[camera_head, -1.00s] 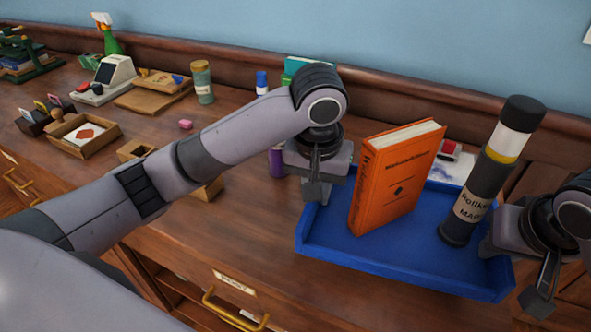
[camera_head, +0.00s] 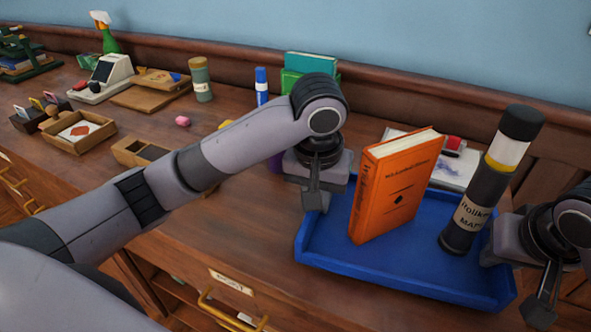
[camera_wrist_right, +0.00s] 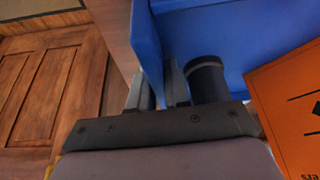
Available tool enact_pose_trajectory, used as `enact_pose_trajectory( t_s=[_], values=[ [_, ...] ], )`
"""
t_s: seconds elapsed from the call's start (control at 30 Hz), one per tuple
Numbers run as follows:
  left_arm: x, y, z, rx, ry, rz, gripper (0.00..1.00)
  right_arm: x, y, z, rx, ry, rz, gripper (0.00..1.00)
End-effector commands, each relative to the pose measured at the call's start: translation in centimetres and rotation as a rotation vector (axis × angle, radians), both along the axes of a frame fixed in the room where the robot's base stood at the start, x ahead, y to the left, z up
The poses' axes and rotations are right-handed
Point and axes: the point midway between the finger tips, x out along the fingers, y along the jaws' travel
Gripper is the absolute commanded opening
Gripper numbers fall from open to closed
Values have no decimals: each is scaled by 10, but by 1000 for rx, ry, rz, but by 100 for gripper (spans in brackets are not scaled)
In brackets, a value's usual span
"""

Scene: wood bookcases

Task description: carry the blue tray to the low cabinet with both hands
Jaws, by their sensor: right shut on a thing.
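The blue tray (camera_head: 400,283) is level between my two grippers, over the front part of the wooden counter. An orange book (camera_head: 393,195) stands upright in it, and a dark tube with a yellow band (camera_head: 487,185) stands to its right, slightly tilted in the picture. My right gripper (camera_head: 496,250) is shut on the tray's right wall; the right wrist view shows its fingers (camera_wrist_right: 158,84) on either side of the blue wall (camera_wrist_right: 149,45). My left gripper (camera_head: 316,198) is at the tray's left wall. Its arm and hand hide its finger gap.
The counter (camera_head: 215,245) has drawers with brass handles below. Green books (camera_head: 310,65), a blue-capped bottle (camera_head: 262,85), a jar (camera_head: 202,80), a card reader (camera_head: 115,75) and wooden boxes (camera_head: 78,132) stand along its back and left. A white pad (camera_head: 455,168) lies behind the tray.

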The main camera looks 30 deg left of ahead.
Motion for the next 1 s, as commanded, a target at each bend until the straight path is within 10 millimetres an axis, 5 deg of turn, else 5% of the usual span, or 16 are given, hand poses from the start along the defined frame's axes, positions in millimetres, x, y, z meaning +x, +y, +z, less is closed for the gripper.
enact_pose_trajectory(
  t_s=[0.3, 0.33, 0.4, 0.77, 1.0],
  values=[
    [1, 1, -15, 2, -3, 3, 0, 1, -1, -15, -2, -3, -3, 0],
    [0, 1, -14, 3, -1, 3, 27, 0, -1, -14, -2, 0, -3, 27],
    [0, 1, -13, 3, 0, 2, 43, 0, -1, -13, -2, 0, -3, 43],
    [0, 0, -10, 1, -2, 1, 43, 0, 0, -13, -1, 0, 0, 43],
    [-3, 0, 15, 3, -8, -1, 43, 0, 0, -13, 0, 0, 0, 43]
  ],
)
